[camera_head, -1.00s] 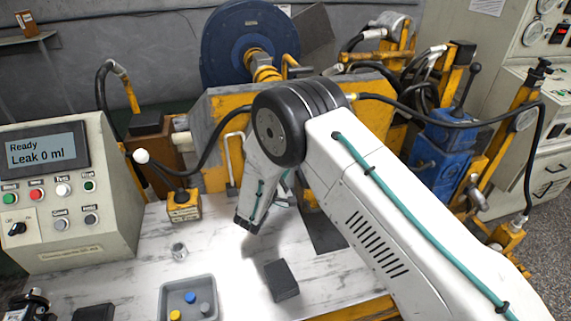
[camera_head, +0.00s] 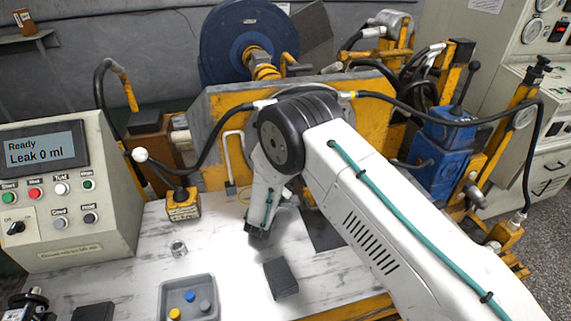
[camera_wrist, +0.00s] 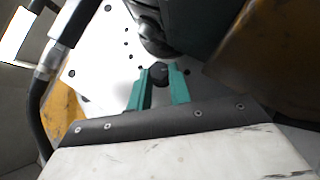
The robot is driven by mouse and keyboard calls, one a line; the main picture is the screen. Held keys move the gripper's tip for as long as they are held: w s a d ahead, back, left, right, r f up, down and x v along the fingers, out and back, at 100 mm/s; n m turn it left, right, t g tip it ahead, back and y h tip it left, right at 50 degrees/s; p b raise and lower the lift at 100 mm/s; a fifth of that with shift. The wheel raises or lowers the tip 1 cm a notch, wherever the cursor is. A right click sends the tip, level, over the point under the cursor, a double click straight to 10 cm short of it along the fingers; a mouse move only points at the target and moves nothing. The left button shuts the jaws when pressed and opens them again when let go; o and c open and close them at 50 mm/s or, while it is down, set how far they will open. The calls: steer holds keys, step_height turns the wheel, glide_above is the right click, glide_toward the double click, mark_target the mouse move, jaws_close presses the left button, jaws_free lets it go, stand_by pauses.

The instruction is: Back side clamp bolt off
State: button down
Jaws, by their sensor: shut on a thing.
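In the wrist view, my gripper (camera_wrist: 158,80) has two green fingers closed around a dark hex-headed bolt (camera_wrist: 159,71). The bolt head sits between the fingertips, in front of a pale plate with several small holes (camera_wrist: 108,50). A rounded dark metal part (camera_wrist: 158,38) is just above the bolt. I cannot tell whether the bolt is still seated in a clamp. In the head view my own arm covers the fingertips and the bolt, near the yellow test stand (camera_head: 222,110).
A control box (camera_head: 65,190) reads "Ready, Leak 0 ml". On the marbled bench are a grey tray (camera_head: 188,283), a dark block (camera_head: 281,278) and a small metal nut (camera_head: 178,248). A black hose (camera_head: 205,150) runs near my arm.

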steer(key=c, duration=1.3)
jaws_free()
steer(key=s+a, duration=0.5)
steer(key=s, duration=0.7)
steer(key=shift+f, duration=0.3)
steer(key=shift+s, duration=0.1)
